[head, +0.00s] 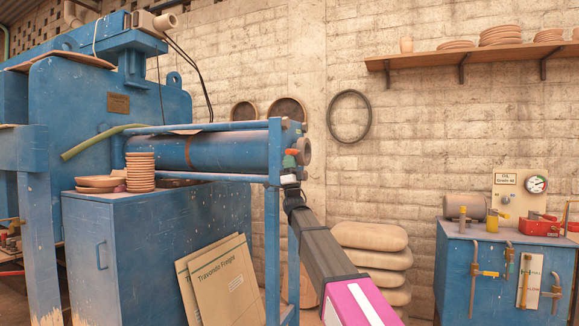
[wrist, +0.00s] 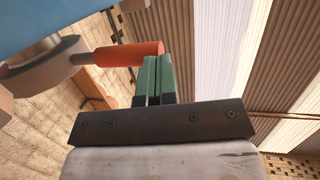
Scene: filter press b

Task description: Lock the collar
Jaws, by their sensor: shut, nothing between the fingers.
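The collar (head: 305,151) is a grey-brown ring at the right end of the blue horizontal cylinder, with a short red handle (head: 291,152). In the wrist view the collar (wrist: 40,75) is at the left, around a metal rod (wrist: 35,50), and its orange-red handle (wrist: 130,54) points right. My gripper (head: 289,162) is just below the handle in the head view. In the wrist view its green fingers (wrist: 159,62) are together and empty, with their tips beside the handle's free end. I cannot tell whether they touch it.
The blue cylinder (head: 220,152) lies within a blue frame, whose upright post (head: 273,220) stands left of my arm. Stacked sacks (head: 370,237) lie behind my arm. A blue cabinet (head: 490,275) with gauge and valves stands at the right. Open room lies between sacks and cabinet.

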